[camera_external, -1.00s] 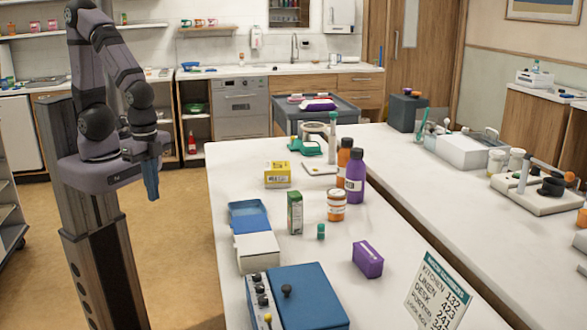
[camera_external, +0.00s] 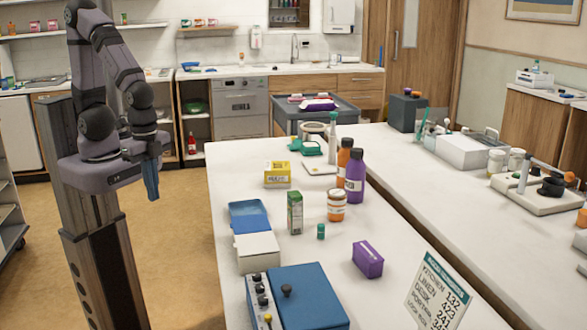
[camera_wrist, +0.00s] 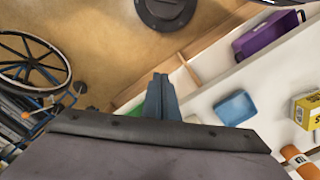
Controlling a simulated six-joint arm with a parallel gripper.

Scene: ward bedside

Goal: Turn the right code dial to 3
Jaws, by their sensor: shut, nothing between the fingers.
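A blue box (camera_external: 309,297) with a black knob on top stands at the near left end of the white table. A pale panel (camera_external: 254,301) with several small dark dials (camera_external: 261,288) runs along its left side. I cannot read any number on the dials, and the panel is cut off by the lower picture edge. My gripper (camera_external: 152,185) is left of the table, pointing down over the floor, well apart from the box. In the wrist view my gripper (camera_wrist: 160,80) has its blue fingers together and empty; the dials do not show there.
A sign (camera_external: 439,293) listing names with codes stands at the table's near right. A white box (camera_external: 257,252), blue tray (camera_external: 249,215), purple box (camera_external: 367,259) and several bottles stand on the table. A wheelchair (camera_wrist: 30,65) shows in the wrist view.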

